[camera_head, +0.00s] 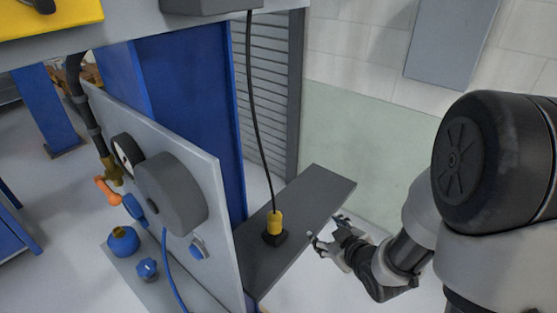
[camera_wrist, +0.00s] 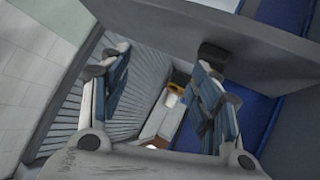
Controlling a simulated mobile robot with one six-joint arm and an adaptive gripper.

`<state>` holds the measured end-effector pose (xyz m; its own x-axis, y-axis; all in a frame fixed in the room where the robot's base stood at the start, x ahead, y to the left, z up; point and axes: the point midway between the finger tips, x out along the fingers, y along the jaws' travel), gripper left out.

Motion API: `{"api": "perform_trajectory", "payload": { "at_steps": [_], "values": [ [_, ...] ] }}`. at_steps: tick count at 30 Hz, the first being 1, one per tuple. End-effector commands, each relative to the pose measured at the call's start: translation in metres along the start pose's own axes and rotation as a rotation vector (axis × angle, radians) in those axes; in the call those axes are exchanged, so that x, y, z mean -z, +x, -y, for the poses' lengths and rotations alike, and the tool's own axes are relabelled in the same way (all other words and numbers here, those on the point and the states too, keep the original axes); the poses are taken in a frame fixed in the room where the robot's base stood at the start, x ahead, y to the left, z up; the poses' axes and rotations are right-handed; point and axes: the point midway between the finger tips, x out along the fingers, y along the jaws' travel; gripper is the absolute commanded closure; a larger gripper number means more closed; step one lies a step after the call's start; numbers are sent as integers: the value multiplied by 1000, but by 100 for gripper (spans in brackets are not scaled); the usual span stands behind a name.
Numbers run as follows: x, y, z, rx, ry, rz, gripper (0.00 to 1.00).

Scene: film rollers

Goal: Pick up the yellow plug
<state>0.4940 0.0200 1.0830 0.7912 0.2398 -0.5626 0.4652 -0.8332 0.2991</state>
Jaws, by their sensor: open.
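The yellow plug (camera_head: 274,222) stands upright in a small black socket block (camera_head: 274,239) on a dark grey shelf (camera_head: 316,190). A black cable (camera_head: 255,110) runs up from its top. My gripper (camera_head: 326,230) is open and empty, to the right of the plug and apart from it, by the shelf's right edge. In the wrist view the two fingers of my gripper (camera_wrist: 162,60) are spread wide with nothing held. A small yellow patch (camera_wrist: 174,95) shows beyond the fingers there; I cannot tell what it is.
A grey panel (camera_head: 222,240) with a large round grey disc (camera_head: 172,193) stands left of the shelf. Blue knobs (camera_head: 147,268) sit on its base. A blue cabinet side (camera_head: 190,100) is behind. The overhead table (camera_head: 130,28) crosses the top left.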

Motion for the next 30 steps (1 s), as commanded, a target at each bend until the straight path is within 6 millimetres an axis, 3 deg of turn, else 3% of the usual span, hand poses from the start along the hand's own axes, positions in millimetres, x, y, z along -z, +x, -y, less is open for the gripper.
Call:
{"api": "perform_trajectory", "payload": {
  "at_steps": [4, 10, 16, 20, 30],
  "values": [
    [-14, 20, 42, 94, 24, -183, 43],
    [-19, 10, 79, 139, 143, -436, 43],
    [-23, -10, 88, 117, 259, -585, 43],
    [-23, -13, 88, 106, 287, -622, 43],
    [4, 25, 90, 104, 285, -635, 43]
  ]
}}
